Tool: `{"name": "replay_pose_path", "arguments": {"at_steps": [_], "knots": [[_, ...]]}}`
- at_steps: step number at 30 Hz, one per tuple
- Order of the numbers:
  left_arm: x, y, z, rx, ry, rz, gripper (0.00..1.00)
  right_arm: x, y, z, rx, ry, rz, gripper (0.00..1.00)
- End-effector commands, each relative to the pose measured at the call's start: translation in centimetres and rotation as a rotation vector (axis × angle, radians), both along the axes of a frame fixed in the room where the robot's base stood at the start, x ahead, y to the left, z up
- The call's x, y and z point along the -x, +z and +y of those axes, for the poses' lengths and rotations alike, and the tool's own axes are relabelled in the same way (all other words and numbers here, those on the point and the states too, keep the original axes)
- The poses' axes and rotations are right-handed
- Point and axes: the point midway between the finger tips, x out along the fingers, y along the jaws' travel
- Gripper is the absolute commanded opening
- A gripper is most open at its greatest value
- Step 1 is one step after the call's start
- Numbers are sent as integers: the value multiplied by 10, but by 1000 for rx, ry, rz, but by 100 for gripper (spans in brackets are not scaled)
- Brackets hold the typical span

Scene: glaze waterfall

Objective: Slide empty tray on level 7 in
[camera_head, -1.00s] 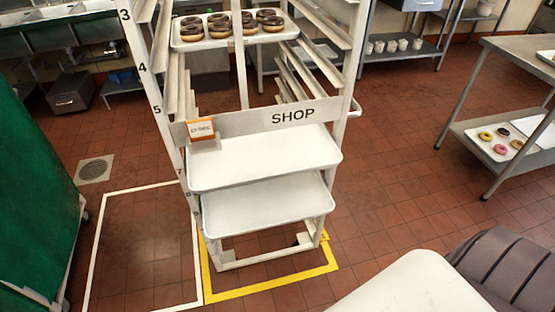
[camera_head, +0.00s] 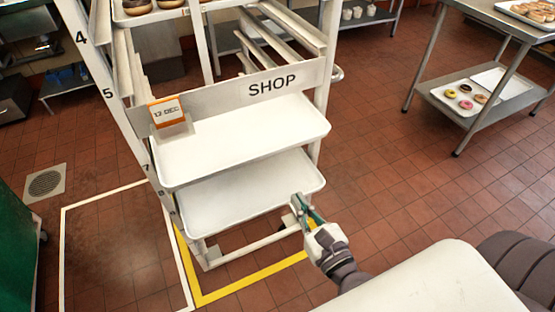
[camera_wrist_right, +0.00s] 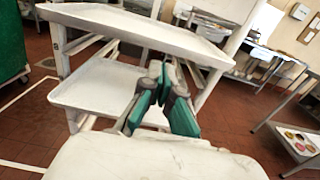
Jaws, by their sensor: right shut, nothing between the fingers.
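An empty white tray (camera_head: 245,138) sits in the rack just below the SHOP bar, near the number 7 on the left post. A second empty white tray (camera_head: 250,188) sits one level lower. Both also show in the right wrist view, the upper tray (camera_wrist_right: 130,22) overhanging the lower tray (camera_wrist_right: 100,88). My right gripper (camera_head: 299,206) is shut and empty, by the front right corner of the lower tray; I cannot tell whether it touches. In the right wrist view its green-padded fingers (camera_wrist_right: 164,76) point at the rack. My left gripper is not in view.
The white rack (camera_head: 225,92) carries the SHOP bar, an orange-edged date card (camera_head: 166,111) and doughnuts higher up. Yellow floor marking (camera_head: 250,283) surrounds its base. A metal table (camera_head: 480,100) with trays stands at right. A green cover (camera_head: 18,245) is at left. Floor between is clear.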

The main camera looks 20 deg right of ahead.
Motion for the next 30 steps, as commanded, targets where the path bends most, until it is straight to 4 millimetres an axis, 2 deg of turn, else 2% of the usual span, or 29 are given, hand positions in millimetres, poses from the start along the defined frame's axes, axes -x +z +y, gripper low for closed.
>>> {"name": "replay_pose_path", "arguments": {"at_steps": [5, 12, 18, 24, 30], "knots": [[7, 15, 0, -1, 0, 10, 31, -24, 7, 0, 0, -1, -6, 0], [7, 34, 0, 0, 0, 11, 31, -76, 6, 3, 3, 0, -5, 0], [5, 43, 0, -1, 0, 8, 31, -113, 4, 4, 5, 0, -3, 0], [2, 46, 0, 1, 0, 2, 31, -134, 2, 5, 4, 1, -2, 0], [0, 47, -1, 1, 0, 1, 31, -138, 0, 5, 4, 1, 0, 0]]}}
